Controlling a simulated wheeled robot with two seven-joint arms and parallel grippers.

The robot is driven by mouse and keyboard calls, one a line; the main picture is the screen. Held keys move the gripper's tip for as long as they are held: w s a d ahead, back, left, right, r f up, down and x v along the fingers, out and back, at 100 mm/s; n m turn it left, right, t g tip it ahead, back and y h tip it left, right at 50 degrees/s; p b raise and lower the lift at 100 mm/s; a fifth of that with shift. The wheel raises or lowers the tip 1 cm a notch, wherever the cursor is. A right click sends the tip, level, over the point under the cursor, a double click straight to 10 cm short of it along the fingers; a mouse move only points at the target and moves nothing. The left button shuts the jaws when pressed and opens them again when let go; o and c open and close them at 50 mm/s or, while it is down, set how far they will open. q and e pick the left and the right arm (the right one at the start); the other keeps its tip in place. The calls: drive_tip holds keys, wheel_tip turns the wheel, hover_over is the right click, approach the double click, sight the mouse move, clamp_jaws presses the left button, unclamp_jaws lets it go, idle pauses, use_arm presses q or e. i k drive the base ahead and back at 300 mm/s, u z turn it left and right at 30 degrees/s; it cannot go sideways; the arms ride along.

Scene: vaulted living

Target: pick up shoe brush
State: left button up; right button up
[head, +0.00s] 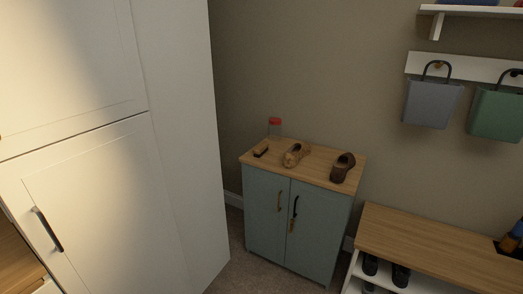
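A small shoe brush (261,151), with a light wooden top and dark bristles, lies near the left edge of the wooden top of a blue-green cabinet (267,222). A tan shoe (294,155) sits to its right, apart from it. A dark brown shoe (342,168) sits farther right on the same top. A clear jar with a red lid (275,121) stands behind the brush. Neither of my grippers shows in the head view.
A tall white wardrobe (100,150) fills the left side. A wooden-topped shoe bench (430,243) with shoes below stands at the right. Grey and green bags (432,102) hang on the wall above it. Carpeted floor shows before the cabinet.

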sight(260, 149)
drive_tip(key=u, duration=0.2)
drive_tip(key=i, duration=1.1)
drive_tip(key=z, duration=0.9)
drive_tip(key=i, duration=0.3)
drive_tip(key=z, duration=0.35)
